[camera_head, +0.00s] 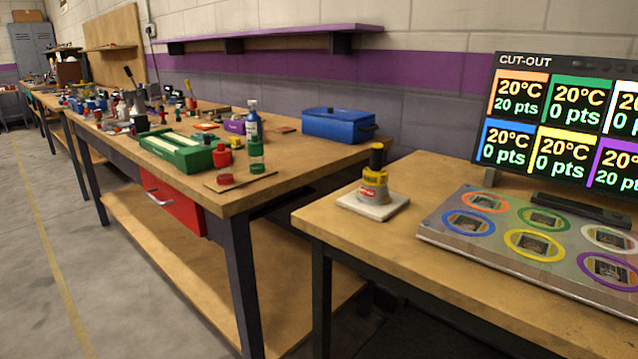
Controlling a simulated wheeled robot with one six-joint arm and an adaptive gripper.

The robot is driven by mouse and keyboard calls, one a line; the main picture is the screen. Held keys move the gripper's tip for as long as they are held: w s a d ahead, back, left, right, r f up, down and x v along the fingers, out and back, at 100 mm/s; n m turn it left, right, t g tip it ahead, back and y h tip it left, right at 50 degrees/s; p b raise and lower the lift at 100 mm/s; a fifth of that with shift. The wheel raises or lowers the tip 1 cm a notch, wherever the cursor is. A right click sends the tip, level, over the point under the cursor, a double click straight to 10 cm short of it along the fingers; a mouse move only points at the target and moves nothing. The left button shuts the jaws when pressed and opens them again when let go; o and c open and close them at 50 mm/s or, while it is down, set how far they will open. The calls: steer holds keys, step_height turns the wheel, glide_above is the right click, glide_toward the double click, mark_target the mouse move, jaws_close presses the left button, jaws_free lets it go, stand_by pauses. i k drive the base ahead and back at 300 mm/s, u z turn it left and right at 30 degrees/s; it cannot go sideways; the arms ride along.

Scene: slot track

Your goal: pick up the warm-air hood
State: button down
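A squat yellow piece with a red-and-white label and a tall black knob, which looks like the warm-air hood (374,190), stands upright on a white square pad (388,210). The pad lies near the left end of the right-hand wooden table (400,245). My gripper is not in view, and nothing is seen touching the hood.
A grey plate (450,232) with several coloured rings lies right of the hood. A screen (575,120) labelled CUT-OUT stands behind it. A longer workbench (290,165) at left holds a blue box (338,125), a green tray (175,152) and clutter. Floor (95,250) is clear at left.

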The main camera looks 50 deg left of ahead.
mark_target(373, 190)
steer(key=u, duration=1.65)
